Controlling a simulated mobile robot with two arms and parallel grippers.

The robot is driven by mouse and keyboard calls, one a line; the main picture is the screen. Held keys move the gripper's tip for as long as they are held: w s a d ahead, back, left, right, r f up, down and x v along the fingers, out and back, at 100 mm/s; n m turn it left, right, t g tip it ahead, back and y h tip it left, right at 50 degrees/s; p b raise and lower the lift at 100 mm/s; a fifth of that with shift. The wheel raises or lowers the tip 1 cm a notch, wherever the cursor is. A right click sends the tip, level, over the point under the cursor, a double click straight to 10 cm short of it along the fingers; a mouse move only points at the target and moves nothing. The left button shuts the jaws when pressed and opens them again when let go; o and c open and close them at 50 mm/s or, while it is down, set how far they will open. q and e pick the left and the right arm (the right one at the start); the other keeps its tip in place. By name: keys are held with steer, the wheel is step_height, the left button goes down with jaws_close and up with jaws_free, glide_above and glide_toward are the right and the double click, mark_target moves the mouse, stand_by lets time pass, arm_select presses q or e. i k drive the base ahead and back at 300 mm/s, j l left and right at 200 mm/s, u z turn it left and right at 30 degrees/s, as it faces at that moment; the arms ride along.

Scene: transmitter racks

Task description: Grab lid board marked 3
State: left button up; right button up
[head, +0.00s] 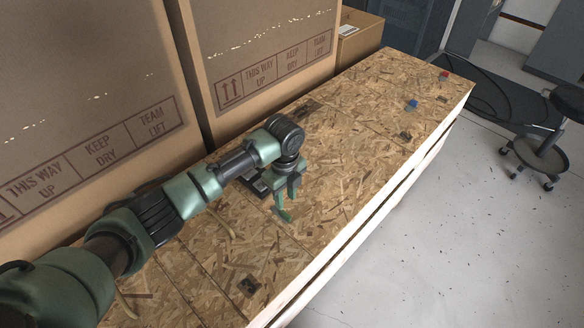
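The lid is made of speckled wood-chip boards (345,175) laid side by side on a long crate, with thin seams between them. I cannot read a number 3 on any of them, so I cannot tell which board is marked 3. My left gripper (287,201) is just over the middle of the lid, pointing down, with its green fingers apart and nothing seen between them. I cannot tell whether the fingertips touch the board. My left arm hides part of the lid's left side. My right gripper is not in view.
Large cardboard boxes (265,35) stand along the lid's back edge. Small dark metal fittings (249,286), a blue piece (411,104) and a red piece (444,74) are on the lid. A black wheeled stool (541,152) stands on the open grey floor at right.

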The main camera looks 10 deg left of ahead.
mark_target(252, 260)
steer(key=k+l, duration=0.15)
steer(key=k, duration=0.35)
steer(key=k+l, duration=0.15)
steer(key=k, duration=0.35)
